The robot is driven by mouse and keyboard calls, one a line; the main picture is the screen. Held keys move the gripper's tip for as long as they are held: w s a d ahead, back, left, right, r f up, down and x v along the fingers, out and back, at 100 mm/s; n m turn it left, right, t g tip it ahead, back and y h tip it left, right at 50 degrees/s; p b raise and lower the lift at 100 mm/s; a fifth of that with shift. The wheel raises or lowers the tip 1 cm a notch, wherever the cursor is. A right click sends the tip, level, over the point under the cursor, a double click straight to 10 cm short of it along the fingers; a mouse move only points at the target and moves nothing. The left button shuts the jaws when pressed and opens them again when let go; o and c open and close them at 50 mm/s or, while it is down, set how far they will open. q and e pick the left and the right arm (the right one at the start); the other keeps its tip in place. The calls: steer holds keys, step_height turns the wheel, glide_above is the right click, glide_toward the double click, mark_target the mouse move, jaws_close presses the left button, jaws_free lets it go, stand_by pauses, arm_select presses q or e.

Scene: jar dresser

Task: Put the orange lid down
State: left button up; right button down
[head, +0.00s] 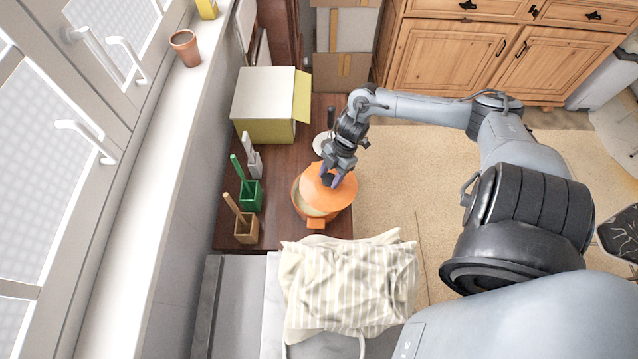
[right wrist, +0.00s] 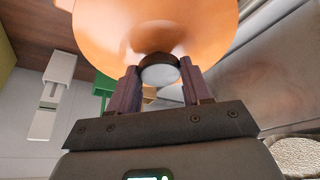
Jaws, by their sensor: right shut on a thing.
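The orange lid (head: 338,196) is in my right gripper (head: 333,180), held by its dark knob. In the head view the lid is over the orange pot (head: 303,212), shifted to the right, so part of the pot's pale inside shows on the left. I cannot tell whether lid and pot touch. In the right wrist view the lid (right wrist: 150,28) fills the top, and the knob (right wrist: 160,72) sits between the two fingers of the right gripper (right wrist: 158,80). My left gripper is not in view.
The pot stands on a dark wooden dresser top (head: 285,180). Left of it are green (head: 250,193), white (head: 254,162) and brown (head: 246,229) holders with upright handles. A box (head: 265,98) stands behind. A striped cloth (head: 350,285) lies in front.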

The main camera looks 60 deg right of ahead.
mark_target(319, 182)
steer(key=w+f, duration=0.1)
steer(key=w+a+f, duration=0.1)
steer(key=w, duration=0.1)
steer(key=shift+w, duration=0.25)
steer(key=shift+a+f, duration=0.1)
steer(key=shift+f, duration=1.95)
steer(key=shift+f, duration=0.1)
steer(key=shift+c, duration=2.4)
jaws_free()
